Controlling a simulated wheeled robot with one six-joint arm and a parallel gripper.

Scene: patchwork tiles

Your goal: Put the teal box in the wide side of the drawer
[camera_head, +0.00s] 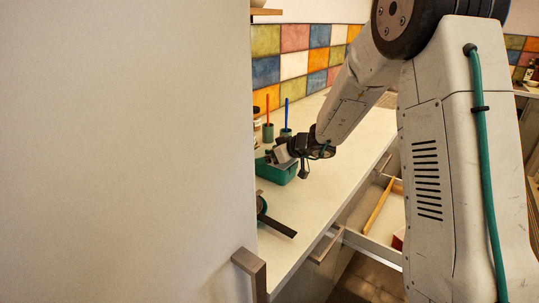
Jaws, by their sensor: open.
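The teal box (284,175) stands on the pale counter (313,206), close to the edge of the large pale panel on the left, which may cut off part of it. My gripper (270,157) is open at the box's upper part. Whether the fingers touch the box or reach around it is too small to tell. The drawer (368,244) below the counter is pulled out. A wooden divider (381,208) splits it lengthwise. My arm hides its right part, so I cannot tell which side is wider.
A red object (398,241) shows inside the drawer, partly hidden by my arm. Two small cups, with an orange stick (267,108) and a blue stick (286,112), stand behind the box. A dark flat tool (278,227) lies in front of it. The pale panel (125,150) blocks the left.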

